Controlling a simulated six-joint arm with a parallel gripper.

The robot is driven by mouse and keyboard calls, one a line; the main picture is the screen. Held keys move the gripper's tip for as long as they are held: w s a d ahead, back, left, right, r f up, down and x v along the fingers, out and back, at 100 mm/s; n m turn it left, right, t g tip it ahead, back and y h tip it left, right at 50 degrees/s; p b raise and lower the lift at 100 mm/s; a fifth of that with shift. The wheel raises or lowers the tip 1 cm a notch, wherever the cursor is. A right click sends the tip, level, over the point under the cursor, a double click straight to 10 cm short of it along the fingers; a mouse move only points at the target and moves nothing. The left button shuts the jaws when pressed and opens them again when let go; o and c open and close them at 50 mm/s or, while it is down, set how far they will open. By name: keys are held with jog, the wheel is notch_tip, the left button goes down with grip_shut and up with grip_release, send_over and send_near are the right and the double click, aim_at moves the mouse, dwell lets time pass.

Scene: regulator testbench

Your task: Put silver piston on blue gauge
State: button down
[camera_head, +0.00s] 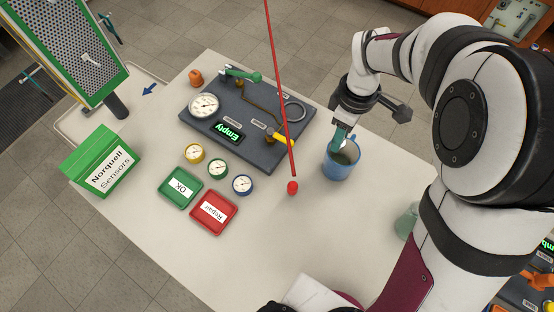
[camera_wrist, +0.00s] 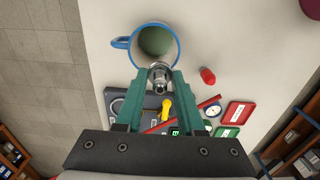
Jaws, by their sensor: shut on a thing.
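The silver piston (camera_wrist: 160,72) is pinched between the green fingertips of my gripper (camera_wrist: 160,80) in the wrist view. In the head view my gripper (camera_head: 343,138) points down at the mouth of a blue mug, and I cannot make out the piston there. The wrist view shows the piston beside or over the mug's near rim; its exact height is unclear. The blue gauge (camera_head: 242,184) is a small round dial lying on the table, apart from and left of my gripper, right of a green-rimmed gauge (camera_head: 217,168) and a yellow gauge (camera_head: 194,153). It also shows in the wrist view (camera_wrist: 213,111).
The blue mug (camera_head: 341,165) stands below my gripper. A red cylinder (camera_head: 292,188) lies between mug and blue gauge, near a long thin red rod (camera_head: 280,90). The dark testbench panel (camera_head: 255,145) is behind. Green (camera_head: 180,202) and red (camera_head: 228,203) trays sit in front of the gauges.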

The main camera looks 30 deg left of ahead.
jog(key=s+a+r+n, duration=0.1)
jog(key=s+a+n, duration=0.55)
jog(key=s, duration=0.35)
send_over(242, 183)
jog(key=shift+n, duration=0.35)
notch_tip(242, 183, down, 7)
jog(key=shift+d+r, duration=0.1)
notch_tip(242, 183, down, 3)
jog(key=shift+f, duration=0.55)
jog(key=shift+f, duration=0.15)
jog(key=c, duration=0.5)
grip_release()
